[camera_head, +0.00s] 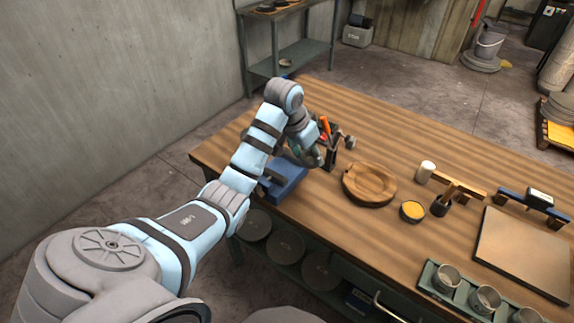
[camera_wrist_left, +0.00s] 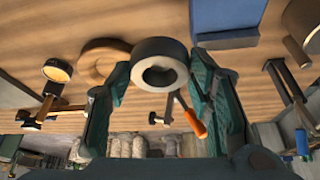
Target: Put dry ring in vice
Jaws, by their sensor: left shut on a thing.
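My left gripper (camera_head: 312,156) is over the far left part of the workbench, just above and beside the blue vice (camera_head: 287,178). In the left wrist view my left gripper (camera_wrist_left: 160,76) has its two green fingers on either side of a grey ring (camera_wrist_left: 160,47) and is shut on it. The ring's dark hole faces the camera. My right gripper is not in view.
A tool holder with an orange-handled tool (camera_head: 325,124) stands close behind the gripper. A round wooden piece (camera_head: 369,183), a yellow-topped cup (camera_head: 412,210) and a white cylinder (camera_head: 425,171) stand to the right. A green tray (camera_head: 432,288) holds grey cups. The bench's far middle is clear.

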